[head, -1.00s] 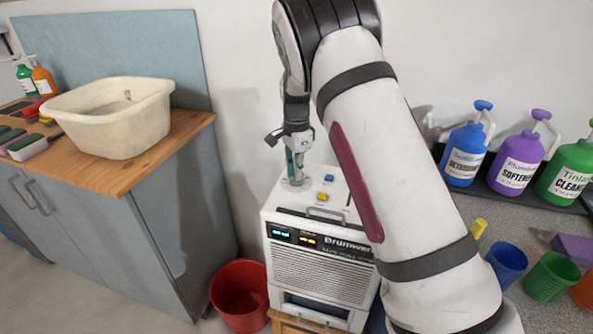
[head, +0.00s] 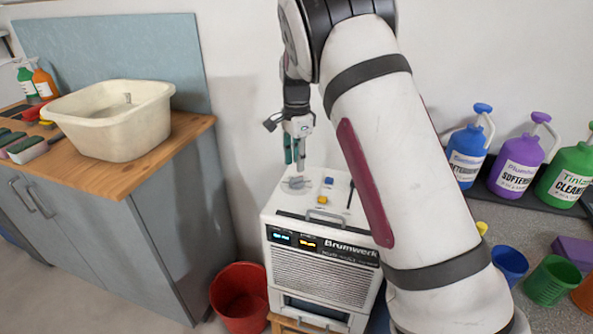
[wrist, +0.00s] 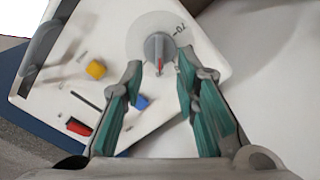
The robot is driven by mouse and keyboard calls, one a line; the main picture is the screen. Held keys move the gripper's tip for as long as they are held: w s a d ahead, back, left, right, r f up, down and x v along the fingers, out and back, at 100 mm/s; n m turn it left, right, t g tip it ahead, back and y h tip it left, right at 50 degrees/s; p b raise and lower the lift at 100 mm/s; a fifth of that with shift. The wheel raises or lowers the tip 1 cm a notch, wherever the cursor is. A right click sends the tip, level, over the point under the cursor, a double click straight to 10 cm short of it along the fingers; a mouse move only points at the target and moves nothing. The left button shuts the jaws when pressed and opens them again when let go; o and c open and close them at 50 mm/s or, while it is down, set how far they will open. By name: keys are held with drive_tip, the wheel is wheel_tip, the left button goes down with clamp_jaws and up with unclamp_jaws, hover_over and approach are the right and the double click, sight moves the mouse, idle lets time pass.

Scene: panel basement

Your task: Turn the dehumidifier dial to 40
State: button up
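The dehumidifier (head: 322,268) is a white box with a grille, marked Brumwerk. Its dial (head: 296,184) is on the top, toward the left. In the wrist view the grey dial knob (wrist: 158,48) sits on a pale disc, with a red mark at its end nearest the fingers. A "70" shows on the disc at the knob's right; other numbers are not readable. My gripper (head: 294,163) is above the dial, pointing down and clear of it. In the wrist view its green-padded fingers (wrist: 160,78) are apart, with nothing between them.
A yellow button (head: 322,199), a blue button (head: 328,181) and a handle (head: 325,215) are on the top. Lit displays (head: 294,240) are on the front. A red bucket (head: 240,295) stands on the floor at left. A grey cabinet (head: 110,235) holds a basin (head: 118,120).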

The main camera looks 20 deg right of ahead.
sight(297, 178)
wheel_tip(297, 178, up, 7)
idle(0.3)
drive_tip(key=shift+r, duration=0.1)
drive_tip(key=s+r+n+t+y+p, duration=0.15)
drive_tip(key=s+r+n, duration=0.25)
drive_tip(key=s+r, duration=0.55)
drive_tip(key=s+r+n+p, duration=0.3)
drive_tip(key=s+r, duration=0.4)
drive_tip(key=s, duration=0.5)
drive_tip(key=s+n+t+h+p, duration=0.1)
drive_tip(key=s+n+p, duration=0.3)
drive_tip(key=s, duration=1.9)
drive_tip(key=n+t, duration=0.1)
drive_tip(key=n, duration=0.3)
drive_tip(key=shift+s+n+t, duration=0.2)
drive_tip(key=shift+n+t, duration=0.15)
drive_tip(key=shift+n, duration=0.05)
